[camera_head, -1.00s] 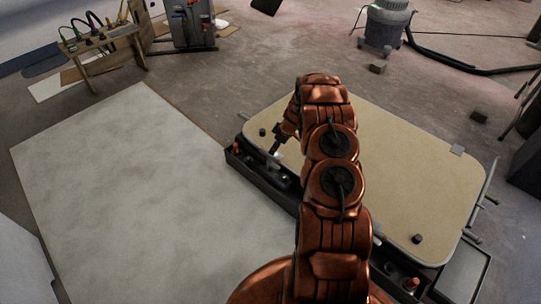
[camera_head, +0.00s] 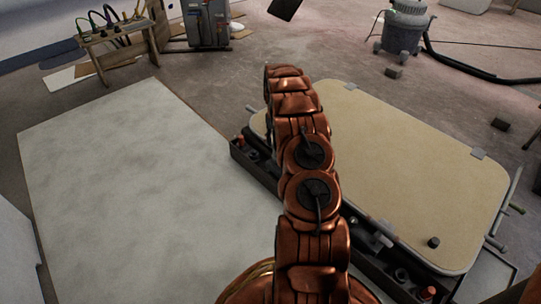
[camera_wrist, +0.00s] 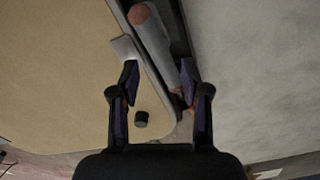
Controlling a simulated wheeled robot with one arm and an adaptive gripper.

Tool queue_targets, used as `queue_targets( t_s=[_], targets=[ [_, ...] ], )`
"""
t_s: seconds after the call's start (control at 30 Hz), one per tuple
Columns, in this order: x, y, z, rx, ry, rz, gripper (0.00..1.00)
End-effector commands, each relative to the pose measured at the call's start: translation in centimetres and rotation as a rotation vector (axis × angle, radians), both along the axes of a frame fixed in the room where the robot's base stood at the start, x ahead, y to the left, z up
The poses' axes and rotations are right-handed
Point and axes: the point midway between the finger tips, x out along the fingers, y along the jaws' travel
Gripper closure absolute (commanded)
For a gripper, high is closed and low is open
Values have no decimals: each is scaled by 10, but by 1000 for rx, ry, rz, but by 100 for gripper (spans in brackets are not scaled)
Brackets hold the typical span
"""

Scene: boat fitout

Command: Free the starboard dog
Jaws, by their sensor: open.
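The cream hatch panel (camera_head: 400,150), with rounded corners, lies flat beside a dark channel (camera_head: 345,205) along its near-left edge. A pale lever-like part (camera_head: 383,236) shows at the lower part of that edge; I cannot tell which dog is the starboard one. In the wrist view, a grey cylinder with a reddish end (camera_wrist: 151,38) lies along the channel, ahead of and between my fingers. My gripper (camera_wrist: 158,82) is open and empty over the panel edge. In the head view my arm hides it. A pale tab (camera_wrist: 124,48) is near the left finger.
A black knob (camera_head: 433,242) stands on the panel. An orange-capped fitting (camera_head: 428,292) is at the channel's lower end. Rods (camera_head: 510,205) stick out at the panel's right. A pale board (camera_head: 140,190) covers the floor at left. A grey vacuum (camera_head: 405,30) stands at the back.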

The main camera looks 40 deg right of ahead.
Motion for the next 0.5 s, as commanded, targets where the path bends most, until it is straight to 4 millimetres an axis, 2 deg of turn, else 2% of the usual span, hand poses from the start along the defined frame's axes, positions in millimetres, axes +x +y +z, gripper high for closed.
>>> queue_targets(
  t_s=[0.5],
  targets=[
    [-1,2,-67,4,2,3,54]
  ],
)
